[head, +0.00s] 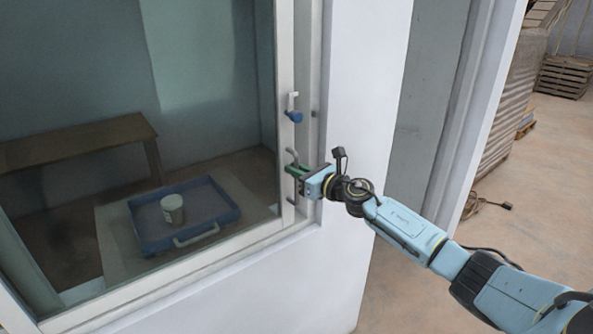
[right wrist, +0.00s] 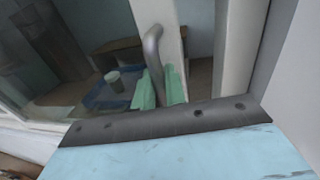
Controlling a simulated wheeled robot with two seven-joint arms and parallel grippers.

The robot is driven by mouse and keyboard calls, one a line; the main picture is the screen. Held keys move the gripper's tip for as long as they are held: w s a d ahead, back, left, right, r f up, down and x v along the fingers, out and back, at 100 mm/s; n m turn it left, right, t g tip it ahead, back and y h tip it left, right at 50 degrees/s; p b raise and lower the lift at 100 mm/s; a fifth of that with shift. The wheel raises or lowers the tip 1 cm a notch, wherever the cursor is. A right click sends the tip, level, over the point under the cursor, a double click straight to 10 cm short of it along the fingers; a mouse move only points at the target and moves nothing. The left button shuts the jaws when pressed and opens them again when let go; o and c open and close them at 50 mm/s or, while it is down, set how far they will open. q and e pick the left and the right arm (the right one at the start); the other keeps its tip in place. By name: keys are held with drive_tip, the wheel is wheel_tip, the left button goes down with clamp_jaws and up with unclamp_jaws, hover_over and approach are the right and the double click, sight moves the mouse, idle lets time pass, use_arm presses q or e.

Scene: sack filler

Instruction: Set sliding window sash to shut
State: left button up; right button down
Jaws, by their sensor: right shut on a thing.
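The sliding window sash (head: 285,60) is a glass pane in a white frame, at the left of the head view. Its upright grey bar handle (head: 291,154) sits on the right stile; it also shows in the right wrist view (right wrist: 152,48). My right gripper (head: 291,170) has its green fingers shut on the lower part of this handle. In the right wrist view, a strip of the room behind shows between the sash stile (right wrist: 170,35) and the white jamb (right wrist: 236,50), so the sash stands a little apart from it. My left gripper is not in view.
Behind the glass are a blue tray (head: 150,238) with a white cup (head: 172,209) and a wooden bench (head: 80,143). A white wall (head: 362,80) stands right of the window. Open floor lies further right.

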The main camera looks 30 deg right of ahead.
drive_tip(key=d+b, duration=0.4)
drive_tip(key=d, duration=0.1)
drive_tip(key=shift+w+f, duration=0.15)
drive_tip(key=shift+r, duration=0.2)
drive_tip(key=shift+d, duration=0.1)
drive_tip(key=c, duration=1.5)
unclamp_jaws()
drive_tip(key=shift+d, duration=0.1)
drive_tip(key=shift+c, duration=0.2)
